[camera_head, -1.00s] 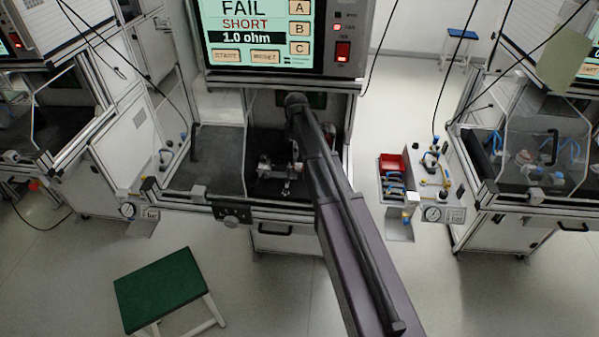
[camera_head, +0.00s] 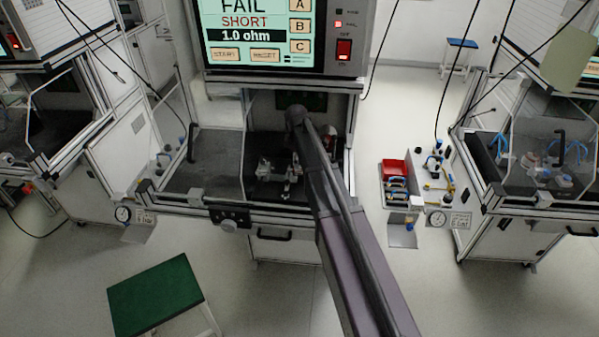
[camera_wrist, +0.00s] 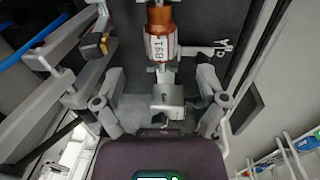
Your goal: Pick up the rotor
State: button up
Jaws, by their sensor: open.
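The rotor (camera_wrist: 161,35) shows in the wrist view as a copper-orange cylinder with a white label reading 891 and a metal shaft. It lies beyond my gripper, near the top centre of that view. My gripper (camera_wrist: 160,98) is open, with one finger on each side of a silver metal block (camera_wrist: 168,97) below the rotor. The fingers are apart from the rotor, and nothing is held. In the head view my arm covers part of the test station, and I cannot make out the rotor there.
The test station's screen (camera_head: 258,32) reads FAIL, SHORT, 1.0 ohm. A metal fixture (camera_head: 277,168) stands on its dark bench. A red bin (camera_head: 393,168) is at right. A green stool (camera_head: 155,295) stands in front at left. Clear panels flank the bay.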

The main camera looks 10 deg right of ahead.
jog(key=shift+f, duration=0.15)
jog(key=shift+w+d+f+b, duration=0.1)
jog(key=shift+w+f+b, duration=0.05)
jog(key=shift+f+b, duration=1.15)
jog(key=shift+w+f+b, duration=0.1)
jog(key=shift+f+b, duration=1.1)
jog(key=shift+b, duration=0.1)
grip_shut()
